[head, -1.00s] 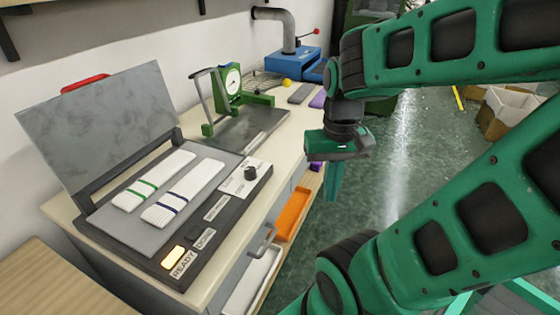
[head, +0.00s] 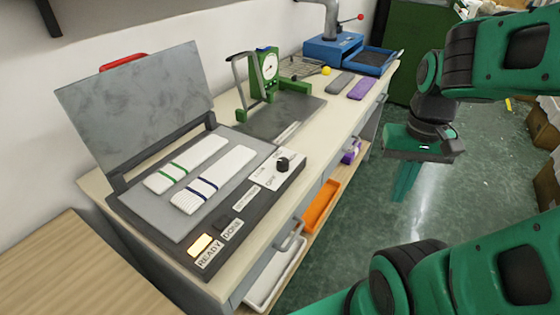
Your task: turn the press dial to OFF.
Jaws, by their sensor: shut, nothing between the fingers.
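The press (head: 140,213) lies open on the bench, its grey lid (head: 135,115) with a red handle tilted up at the back. The black press dial (head: 283,164) sits on a white label plate at the right end of the front strip. The plate carries lettering, and OFF is readable beside the dial; the pointer's exact direction is too small to tell. The READY lamp (head: 200,245) glows amber, and the DONE lamp (head: 229,224) is dark. My gripper (head: 403,190) is shut and empty, pointing down over the floor, well right of the dial and apart from it.
Two white knitted strips (head: 187,162) with green and blue bands lie on the press bed. A green gauge stand (head: 264,75) and a blue machine (head: 335,50) stand farther along the bench.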

